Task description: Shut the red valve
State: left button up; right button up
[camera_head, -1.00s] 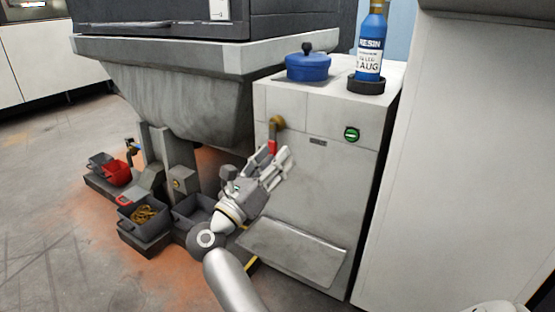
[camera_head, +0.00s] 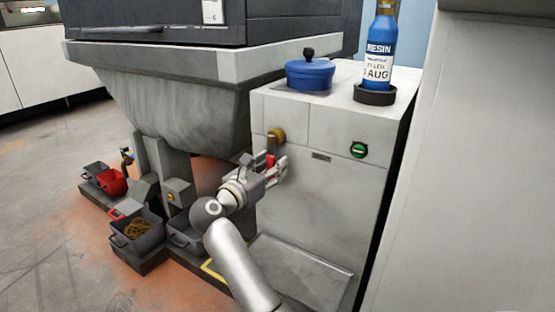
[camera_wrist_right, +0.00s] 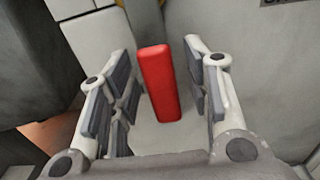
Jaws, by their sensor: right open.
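The red valve handle (camera_head: 270,160) hangs down from a brass fitting (camera_head: 275,135) on the front of the pale cabinet (camera_head: 340,210). In the right wrist view the red handle (camera_wrist_right: 160,84) stands between the two fingers, with a gap on each side. My right gripper (camera_head: 277,170) is open around the handle, close to the cabinet front. The right wrist view shows both fingers of it (camera_wrist_right: 163,95) spread apart. Part of the handle is hidden by the fingers in the head view. My left gripper is not in view.
A blue pot (camera_head: 310,75) and a blue resin bottle (camera_head: 379,48) stand on the cabinet top. A green button (camera_head: 358,150) is right of the valve.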

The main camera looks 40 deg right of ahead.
jog(key=shift+w+d, duration=0.15)
jog(key=shift+d, duration=0.1)
grip_shut()
jog(key=shift+r, duration=0.1)
